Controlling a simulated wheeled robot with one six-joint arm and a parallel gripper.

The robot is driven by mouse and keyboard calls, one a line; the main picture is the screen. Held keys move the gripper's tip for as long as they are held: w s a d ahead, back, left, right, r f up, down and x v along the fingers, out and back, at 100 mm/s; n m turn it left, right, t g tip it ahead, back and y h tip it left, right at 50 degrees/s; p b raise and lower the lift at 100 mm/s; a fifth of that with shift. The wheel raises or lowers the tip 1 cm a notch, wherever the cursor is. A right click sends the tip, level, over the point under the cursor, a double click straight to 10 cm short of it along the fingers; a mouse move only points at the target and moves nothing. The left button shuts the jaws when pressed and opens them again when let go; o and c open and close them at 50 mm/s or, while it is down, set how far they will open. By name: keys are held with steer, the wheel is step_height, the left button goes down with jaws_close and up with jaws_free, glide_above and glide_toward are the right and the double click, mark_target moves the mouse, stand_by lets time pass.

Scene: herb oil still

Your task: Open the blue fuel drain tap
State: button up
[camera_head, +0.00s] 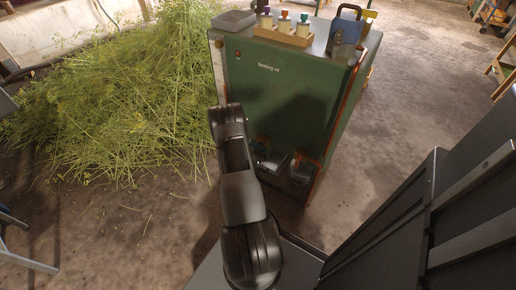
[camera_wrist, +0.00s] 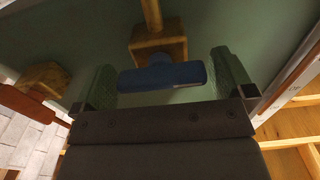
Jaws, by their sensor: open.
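The blue tap handle (camera_wrist: 163,76) is a short crossbar on a brass tap body (camera_wrist: 158,45), with a brass pipe (camera_wrist: 152,14) running up from it against a green surface. My gripper (camera_wrist: 167,84) is open, with one green-padded finger on each side of the blue handle. In the head view my own arm reaches toward the green heating oil cabinet (camera_head: 285,95), and the gripper and the blue tap cannot be made out there.
A second brass tap (camera_wrist: 46,78) with a red-brown handle (camera_wrist: 27,104) sits to the left in the wrist view. On the cabinet top stand a wooden rack (camera_head: 284,36) of small bottles, a blue can (camera_head: 346,30) and a grey tray (camera_head: 234,20). Cut herbs (camera_head: 120,100) cover the floor at left.

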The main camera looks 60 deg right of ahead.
steer(key=shift+d, duration=0.15)
steer(key=c, duration=0.7)
steer(key=shift+c, duration=0.2)
steer(key=m+b, duration=0.2)
steer(key=m, duration=0.2)
steer(key=shift+f, duration=0.15)
steer(key=m+b, duration=0.4)
steer(key=m, duration=0.1)
steer(key=m+b, duration=0.4)
steer(key=m, duration=0.1)
steer(key=shift+f+m+b, duration=0.1)
steer(key=shift+m+b, duration=0.2)
steer(key=shift+m, duration=0.1)
steer(key=shift+m+b, duration=0.6)
steer(key=shift+m, duration=1.4)
